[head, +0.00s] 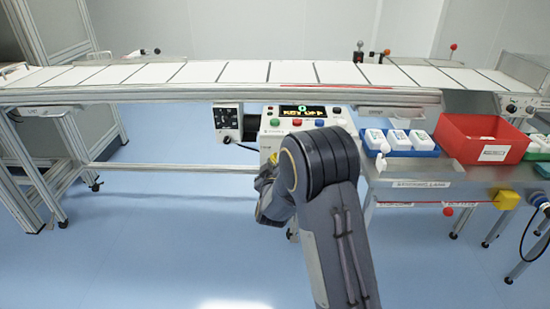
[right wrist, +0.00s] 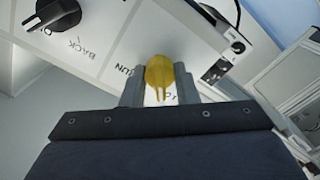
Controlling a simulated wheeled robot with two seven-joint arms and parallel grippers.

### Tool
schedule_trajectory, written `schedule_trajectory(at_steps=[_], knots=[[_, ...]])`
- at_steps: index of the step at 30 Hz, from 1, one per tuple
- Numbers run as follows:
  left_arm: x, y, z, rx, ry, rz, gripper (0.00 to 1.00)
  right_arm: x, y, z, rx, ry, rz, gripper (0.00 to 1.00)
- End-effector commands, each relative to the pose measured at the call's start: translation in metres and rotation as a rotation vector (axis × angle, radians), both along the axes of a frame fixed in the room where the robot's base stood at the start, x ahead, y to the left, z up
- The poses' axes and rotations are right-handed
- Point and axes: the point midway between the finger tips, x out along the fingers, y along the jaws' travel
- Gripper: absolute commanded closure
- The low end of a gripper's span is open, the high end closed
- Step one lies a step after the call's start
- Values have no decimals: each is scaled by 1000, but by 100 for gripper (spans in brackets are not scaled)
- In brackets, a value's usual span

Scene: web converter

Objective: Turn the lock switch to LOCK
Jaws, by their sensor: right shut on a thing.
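The lock switch (right wrist: 159,72) is a yellow knob on a white panel face in the right wrist view. My right gripper (right wrist: 160,88) is shut on it, with one grey finger on each side. Lettering beside the knob is partly covered by the fingers, so I cannot read its setting for sure. In the head view the control panel (head: 272,122) has a lit display (head: 308,111) and coloured buttons. My right arm covers the panel's lower part there and hides the switch. My left gripper is not in view.
A black knob (right wrist: 60,15) marked BACK is on the same panel. A conveyor (head: 230,72) runs behind the panel. A red bin (head: 480,139) and blue tray (head: 421,150) stand to the right. The floor at left is clear.

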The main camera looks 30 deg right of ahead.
Motion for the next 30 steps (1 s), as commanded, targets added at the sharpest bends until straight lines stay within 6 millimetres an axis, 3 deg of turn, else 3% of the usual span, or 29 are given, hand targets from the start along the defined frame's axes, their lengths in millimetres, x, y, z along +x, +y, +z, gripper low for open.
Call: schedule_trajectory(at_steps=[23,24,28,30], knots=[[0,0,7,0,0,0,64,0,0,0,-89,54,0,96],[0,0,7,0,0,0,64,0,0,0,-89,54,0,70],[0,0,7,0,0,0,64,0,0,0,-88,54,0,53],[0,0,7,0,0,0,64,0,0,0,-88,54,0,52]])
